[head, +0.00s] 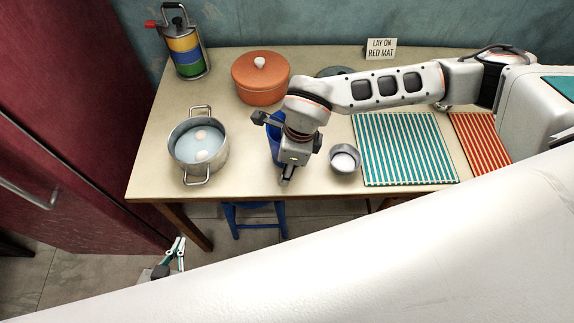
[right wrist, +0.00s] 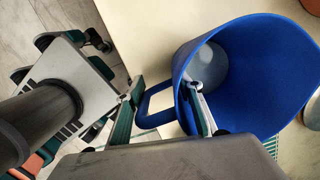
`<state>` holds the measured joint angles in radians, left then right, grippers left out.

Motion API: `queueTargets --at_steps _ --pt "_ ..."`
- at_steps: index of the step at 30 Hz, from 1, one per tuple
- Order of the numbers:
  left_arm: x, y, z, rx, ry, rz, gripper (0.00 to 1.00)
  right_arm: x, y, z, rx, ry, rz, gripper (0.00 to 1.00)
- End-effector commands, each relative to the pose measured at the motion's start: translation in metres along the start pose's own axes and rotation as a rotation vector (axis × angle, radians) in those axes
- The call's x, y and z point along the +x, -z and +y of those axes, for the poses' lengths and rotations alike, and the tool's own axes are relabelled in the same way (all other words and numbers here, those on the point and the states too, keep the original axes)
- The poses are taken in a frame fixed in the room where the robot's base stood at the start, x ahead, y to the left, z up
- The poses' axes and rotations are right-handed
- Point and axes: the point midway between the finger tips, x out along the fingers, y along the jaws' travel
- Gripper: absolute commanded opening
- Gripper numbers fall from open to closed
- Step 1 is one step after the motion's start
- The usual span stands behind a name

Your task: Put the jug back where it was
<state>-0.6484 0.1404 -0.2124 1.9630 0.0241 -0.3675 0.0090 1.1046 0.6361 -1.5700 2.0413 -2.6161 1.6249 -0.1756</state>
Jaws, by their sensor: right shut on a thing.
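The blue jug (head: 275,140) is over the table's front middle in the head view, largely hidden behind my right gripper (head: 288,165). In the right wrist view the jug (right wrist: 255,75) has its wide mouth toward the camera, with its loop handle (right wrist: 147,108) on the left. My right gripper (right wrist: 162,105) is shut on the jug at its handle side, one finger at the jug's wall and the other beyond the handle. The jug's base is hidden, so I cannot tell whether it touches the table. My left gripper (head: 174,255) is low at the left, off the table; its opening is unclear.
A steel pot (head: 221,160) of water with pale round things stands left of the jug. An orange lidded pot (head: 262,85) is behind. A small grey bowl (head: 345,166) and a teal striped mat (head: 405,150) are right. A red striped mat (head: 478,135) lies further right.

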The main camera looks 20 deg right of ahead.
Motion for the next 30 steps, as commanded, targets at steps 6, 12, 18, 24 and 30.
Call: queueTargets --at_steps 6,12,18,24,30 --pt "0.001 -0.002 0.001 -0.001 0.0 -0.001 0.0 0.002 0.001 0.0 0.0 0.0 0.001 0.53" --pt "0.001 -0.002 0.001 -0.001 0.0 -0.001 0.0 0.002 0.0 0.0 0.0 0.0 0.001 0.53" --pt "0.0 0.0 0.0 -0.001 0.0 -0.001 0.0 -0.008 -0.001 -0.001 0.0 0.002 -0.001 0.53" --pt "-0.001 0.001 0.0 -0.001 0.0 -0.001 0.0 -0.045 -0.001 -0.002 0.0 0.004 -0.003 0.53" --pt "0.0 0.0 0.0 -0.001 0.0 -0.001 0.0 -0.085 -0.001 -0.001 0.0 0.003 -0.001 0.53"
